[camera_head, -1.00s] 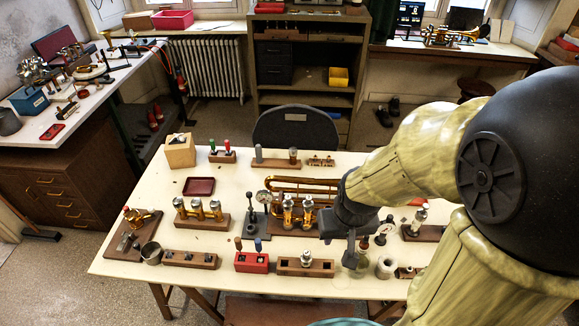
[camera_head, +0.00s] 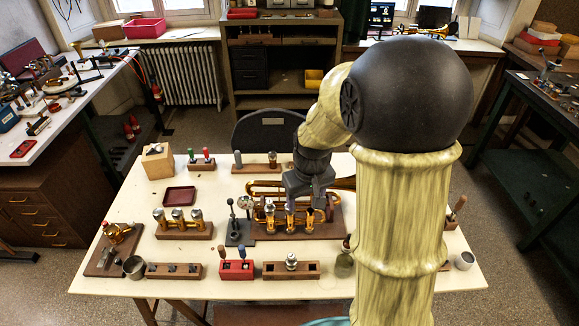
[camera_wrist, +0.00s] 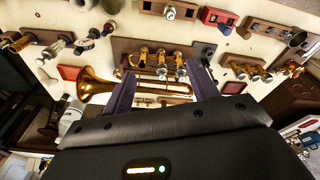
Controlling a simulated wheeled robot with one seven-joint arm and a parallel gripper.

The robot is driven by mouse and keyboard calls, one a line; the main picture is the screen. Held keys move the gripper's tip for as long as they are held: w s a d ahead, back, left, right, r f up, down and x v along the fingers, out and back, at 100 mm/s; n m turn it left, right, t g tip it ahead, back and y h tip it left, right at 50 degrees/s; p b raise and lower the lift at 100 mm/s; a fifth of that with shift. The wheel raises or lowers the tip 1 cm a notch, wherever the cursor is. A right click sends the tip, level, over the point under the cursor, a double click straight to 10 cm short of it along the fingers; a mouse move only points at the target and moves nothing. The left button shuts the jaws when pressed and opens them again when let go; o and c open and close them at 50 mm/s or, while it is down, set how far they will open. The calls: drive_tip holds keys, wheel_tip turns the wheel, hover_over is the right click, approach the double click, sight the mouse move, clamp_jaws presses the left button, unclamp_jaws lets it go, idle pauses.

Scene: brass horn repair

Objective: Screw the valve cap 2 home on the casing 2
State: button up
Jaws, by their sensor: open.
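A brass horn (camera_head: 326,222) lies on a wooden board in the middle of the bench, with three upright valve casings. The middle casing, which I take as casing 2 (camera_head: 291,221), is partly hidden by my gripper; it also shows in the wrist view (camera_wrist: 162,68). My gripper (camera_head: 303,204) is over the horn, pointing down at the casings. In the wrist view its two dark purple fingers (camera_wrist: 161,72) are spread apart with nothing held between them. A silver cap-like piece (camera_head: 291,261) stands in a wooden block at the front. I cannot tell which piece is valve cap 2.
A stand with three brass valves (camera_head: 184,228) is left of the horn. A black stand (camera_head: 238,235) is close beside it. A red block (camera_head: 236,269) and the wooden block (camera_head: 309,271) line the front edge. A dark red tray (camera_head: 179,195) lies at back left. My arm hides the bench's right side.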

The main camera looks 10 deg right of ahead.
drive_tip(key=w+f+n+g, duration=0.1)
drive_tip(key=w+f+n, duration=0.1)
drive_tip(key=w, duration=0.6)
drive_tip(key=w+f+n, duration=0.2)
drive_tip(key=w+f, duration=0.1)
drive_tip(key=w, duration=0.6)
drive_tip(key=shift+a+g, duration=0.2)
drive_tip(key=shift+g, duration=0.2)
drive_tip(key=shift+d+f, duration=0.1)
drive_tip(key=shift+f, duration=0.05)
wheel_tip(320, 180, down, 17)
drive_tip(key=p, duration=0.4)
drive_tip(key=shift+f+p, duration=0.1)
drive_tip(key=shift+p, duration=0.3)
drive_tip(key=shift+c, duration=0.5)
drive_tip(key=c, duration=0.9)
drive_tip(key=shift+d+t, duration=0.1)
drive_tip(key=shift+t, duration=0.2)
drive_tip(key=shift+c, duration=0.2)
